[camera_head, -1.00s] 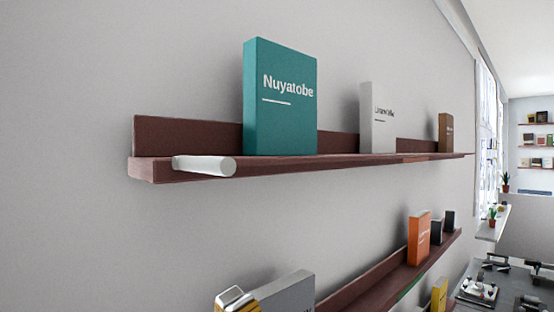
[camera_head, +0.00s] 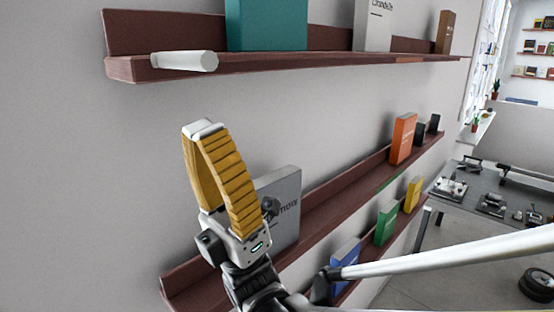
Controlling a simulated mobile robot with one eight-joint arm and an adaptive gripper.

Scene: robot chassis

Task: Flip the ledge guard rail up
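A short white rounded bar (camera_head: 185,61) lies along the front edge at the left end of the upper dark red ledge (camera_head: 130,68). It is the only part I can make out as a possible guard rail. My gripper (camera_head: 203,130), with yellow ribbed fingers and pale tips, points up in front of the wall. It is below the white bar and slightly right of it, clearly apart from it in the picture. The fingertips appear together with nothing between them.
The upper ledge carries a teal book (camera_head: 266,25), a white book (camera_head: 373,22) and a brown book (camera_head: 445,32). A lower ledge (camera_head: 345,192) holds a grey book (camera_head: 288,190), partly behind my gripper, and an orange book (camera_head: 402,138). A grey table (camera_head: 475,190) stands at right.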

